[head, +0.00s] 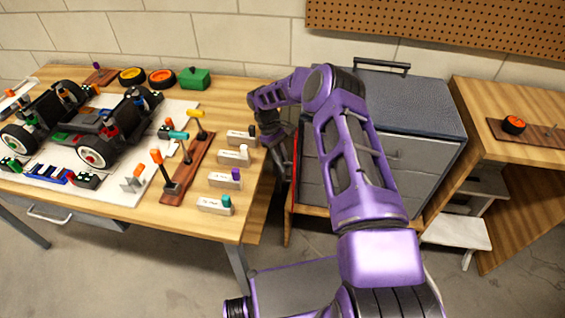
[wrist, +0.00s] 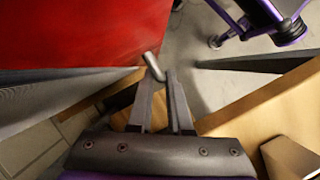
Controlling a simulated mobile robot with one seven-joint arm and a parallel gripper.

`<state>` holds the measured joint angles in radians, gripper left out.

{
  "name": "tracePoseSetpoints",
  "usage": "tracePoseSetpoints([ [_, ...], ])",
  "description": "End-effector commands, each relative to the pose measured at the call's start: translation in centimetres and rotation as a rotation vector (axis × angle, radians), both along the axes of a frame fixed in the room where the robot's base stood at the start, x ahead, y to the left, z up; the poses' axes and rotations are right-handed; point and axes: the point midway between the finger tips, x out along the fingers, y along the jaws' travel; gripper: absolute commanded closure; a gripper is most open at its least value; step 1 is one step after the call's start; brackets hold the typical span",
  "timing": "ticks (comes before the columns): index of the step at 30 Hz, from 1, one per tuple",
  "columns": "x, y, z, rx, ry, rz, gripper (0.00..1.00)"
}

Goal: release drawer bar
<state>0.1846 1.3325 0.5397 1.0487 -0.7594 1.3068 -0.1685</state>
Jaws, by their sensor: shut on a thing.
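The drawer bar (wrist: 152,65) shows in the wrist view as a short grey metal rod in front of a red panel (wrist: 80,35). My gripper (wrist: 162,76) is shut on the lower end of this rod, between the fingertips. In the head view, my gripper is around the left side of the grey drawer cabinet (head: 405,100), mostly hidden by my own arm. A thin strip of the red panel (head: 294,170) shows there. The bar cannot be made out in the head view. The visible drawer fronts (head: 398,180) look closed, partly covered by my arm.
A wooden workbench (head: 265,195) with a model car (head: 75,130), screwdrivers and small labelled blocks stands close on the left. Another wooden bench (head: 500,90) stands right of the cabinet. The gap between left bench and cabinet is narrow.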

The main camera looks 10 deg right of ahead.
Motion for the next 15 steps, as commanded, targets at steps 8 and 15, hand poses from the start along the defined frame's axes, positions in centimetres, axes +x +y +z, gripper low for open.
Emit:
tracePoseSetpoints([
  [8, 0.80, 0.23, -0.46, -0.001, 0.000, -0.166, 1.00],
  [15, 0.91, 0.33, -0.02, 0.002, 0.002, -0.218, 1.00],
])
